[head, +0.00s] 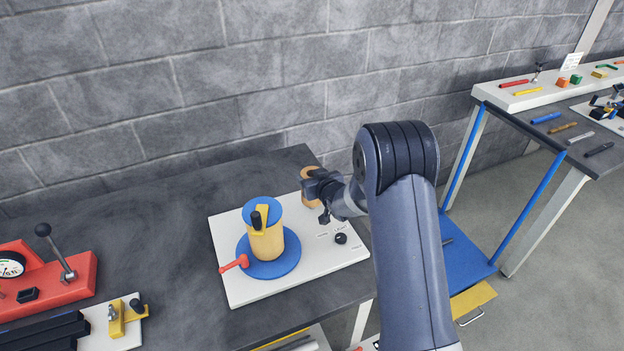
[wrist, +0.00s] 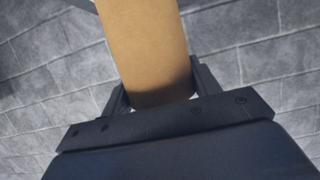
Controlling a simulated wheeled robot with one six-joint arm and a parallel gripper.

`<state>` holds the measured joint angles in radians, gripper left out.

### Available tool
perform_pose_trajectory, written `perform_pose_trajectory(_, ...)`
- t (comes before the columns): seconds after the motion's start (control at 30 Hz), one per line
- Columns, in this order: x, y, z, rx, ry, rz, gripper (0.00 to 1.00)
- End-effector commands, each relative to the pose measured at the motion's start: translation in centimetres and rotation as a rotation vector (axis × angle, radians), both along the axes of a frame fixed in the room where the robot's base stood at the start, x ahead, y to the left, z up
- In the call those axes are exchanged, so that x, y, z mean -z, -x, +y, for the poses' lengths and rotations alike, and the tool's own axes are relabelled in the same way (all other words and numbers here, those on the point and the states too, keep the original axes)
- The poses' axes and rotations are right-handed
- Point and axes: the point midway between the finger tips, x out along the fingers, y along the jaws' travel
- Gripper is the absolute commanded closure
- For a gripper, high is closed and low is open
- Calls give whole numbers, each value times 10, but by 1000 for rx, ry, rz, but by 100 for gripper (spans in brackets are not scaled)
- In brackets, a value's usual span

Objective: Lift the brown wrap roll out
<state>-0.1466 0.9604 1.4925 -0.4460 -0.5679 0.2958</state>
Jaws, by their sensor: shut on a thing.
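The brown wrap roll (head: 309,174) is a tan cylinder near the back right corner of the white board (head: 240,292). My gripper (head: 315,187) reaches it from the right and covers part of it. In the wrist view the roll (wrist: 147,45) stands between the two fingers of my gripper (wrist: 157,88), which are shut on it. The roll's far end runs out of the top of that picture. I cannot tell whether its lower end touches the board.
A yellow cylinder (head: 267,245) with a blue top stands on a blue disc (head: 290,262), with a red-handled part (head: 235,264) beside it. A black knob (head: 340,239) is on the board's right. A red gauge fixture (head: 70,290) stands left. Dark bench is free between.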

Motion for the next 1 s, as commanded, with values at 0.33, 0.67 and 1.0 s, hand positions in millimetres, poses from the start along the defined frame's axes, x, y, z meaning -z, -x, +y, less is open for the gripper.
perform_pose_trajectory(0.33, -24, 0, 0, 0, 0, -1, 71)
perform_pose_trajectory(0.67, -44, 0, 0, 0, 0, -2, 71)
perform_pose_trajectory(1.0, -52, 0, 0, 0, 0, 0, 71)
